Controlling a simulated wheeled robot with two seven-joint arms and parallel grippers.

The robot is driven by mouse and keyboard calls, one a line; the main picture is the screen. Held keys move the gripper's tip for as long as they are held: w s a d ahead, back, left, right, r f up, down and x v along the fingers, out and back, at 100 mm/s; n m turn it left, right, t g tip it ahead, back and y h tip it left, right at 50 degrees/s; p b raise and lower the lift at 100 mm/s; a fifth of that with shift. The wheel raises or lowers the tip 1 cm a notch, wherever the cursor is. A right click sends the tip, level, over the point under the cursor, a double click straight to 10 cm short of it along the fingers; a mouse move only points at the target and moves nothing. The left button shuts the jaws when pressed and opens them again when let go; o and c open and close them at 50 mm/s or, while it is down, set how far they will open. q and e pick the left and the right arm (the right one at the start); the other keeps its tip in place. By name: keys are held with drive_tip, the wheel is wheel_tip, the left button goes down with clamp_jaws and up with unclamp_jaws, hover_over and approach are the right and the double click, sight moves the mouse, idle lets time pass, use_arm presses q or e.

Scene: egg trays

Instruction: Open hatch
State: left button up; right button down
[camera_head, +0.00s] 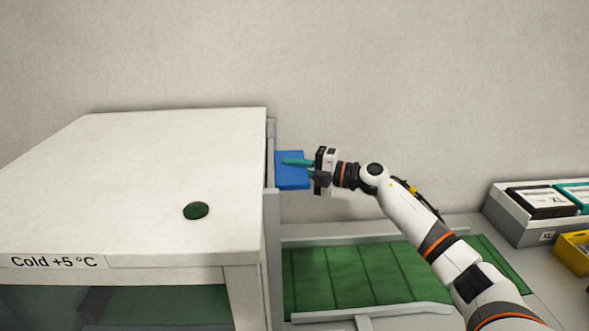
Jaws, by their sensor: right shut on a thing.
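A white cold box (150,170) labelled "Cold +5 °C" fills the left of the head view. On its right side, beside a grey upright frame (272,220), is a blue panel (291,182), which looks like the hatch. My right gripper (298,168) reaches it from the right. Its teal finger lies across the upper part of the blue panel, and the jaws are shut on the panel. The exact grip is partly hidden by the fingers. My left gripper is out of view.
A green conveyor belt (350,275) with grey side rails runs from the box's right side below my right arm. A grey bin (510,222) with dark and teal boxes and a yellow bin (572,255) stand at the right. A dark green disc (196,211) lies on the box top.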

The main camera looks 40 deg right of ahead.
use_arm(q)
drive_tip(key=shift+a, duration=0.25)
use_arm(e)
drive_tip(key=shift+d, duration=0.1)
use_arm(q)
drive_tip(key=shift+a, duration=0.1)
use_arm(e)
drive_tip(key=c, duration=1.4)
unclamp_jaws()
